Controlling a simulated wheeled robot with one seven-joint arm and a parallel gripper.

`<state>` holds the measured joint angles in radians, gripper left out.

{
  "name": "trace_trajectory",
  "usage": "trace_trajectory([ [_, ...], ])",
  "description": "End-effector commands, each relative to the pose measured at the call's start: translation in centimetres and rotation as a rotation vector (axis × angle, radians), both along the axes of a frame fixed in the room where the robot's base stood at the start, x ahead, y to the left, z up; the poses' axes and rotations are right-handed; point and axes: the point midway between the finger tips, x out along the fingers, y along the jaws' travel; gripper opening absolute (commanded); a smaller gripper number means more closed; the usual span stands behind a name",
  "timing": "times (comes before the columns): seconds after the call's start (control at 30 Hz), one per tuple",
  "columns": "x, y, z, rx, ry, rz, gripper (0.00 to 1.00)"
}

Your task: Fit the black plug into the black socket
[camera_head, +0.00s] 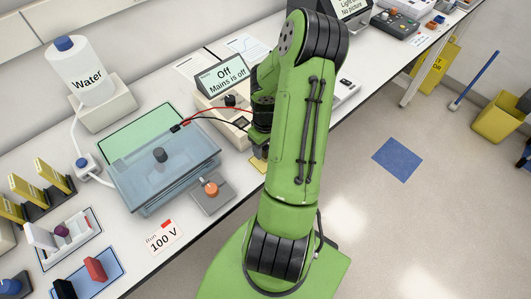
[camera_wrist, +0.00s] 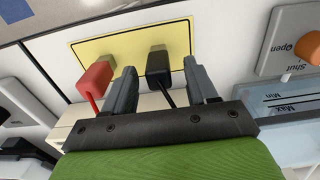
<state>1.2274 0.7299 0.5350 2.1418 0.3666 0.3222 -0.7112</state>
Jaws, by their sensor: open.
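The black plug (camera_wrist: 158,68) lies on a yellow pad (camera_wrist: 120,47) in the wrist view, with a black lead running from it towards me. My gripper (camera_wrist: 160,66) is open, with one finger on each side of the black plug and slight gaps visible. A red plug (camera_wrist: 95,77) with a red lead lies just left of the left finger. In the head view my arm hides the plugs and fingertips; only an edge of the pad (camera_head: 257,163) shows. I cannot make out the black socket in either view.
The power supply (camera_head: 222,112) reads "Off, Mains is off". Red and black leads run from the lidded tank (camera_head: 165,172) past it. A plate with an orange knob (camera_head: 210,188) sits near the bench front; it also shows in the wrist view (camera_wrist: 308,48).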

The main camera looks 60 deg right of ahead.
Motion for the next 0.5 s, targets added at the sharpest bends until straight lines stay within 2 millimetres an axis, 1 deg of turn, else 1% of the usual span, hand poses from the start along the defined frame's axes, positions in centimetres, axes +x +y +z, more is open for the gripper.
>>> trace_trajectory([
  [0.03,-0.2,0.2,-1.1,0.007,0.001,-0.001,0.57],
  [0.13,-0.1,0.1,-2.5,0.004,0.0,0.0,0.57],
  [0.2,-0.1,0.1,-2.9,0.001,0.0,0.0,0.57],
  [0.37,-0.1,0.1,-2.9,0.0,0.0,0.0,0.57],
  [0.4,-0.1,0.1,-2.9,0.0,0.0,0.0,0.54],
  [0.47,-0.1,0.1,-2.9,0.0,0.0,0.0,0.45],
  [0.5,-0.1,0.1,-2.9,0.0,0.0,0.0,0.39],
])
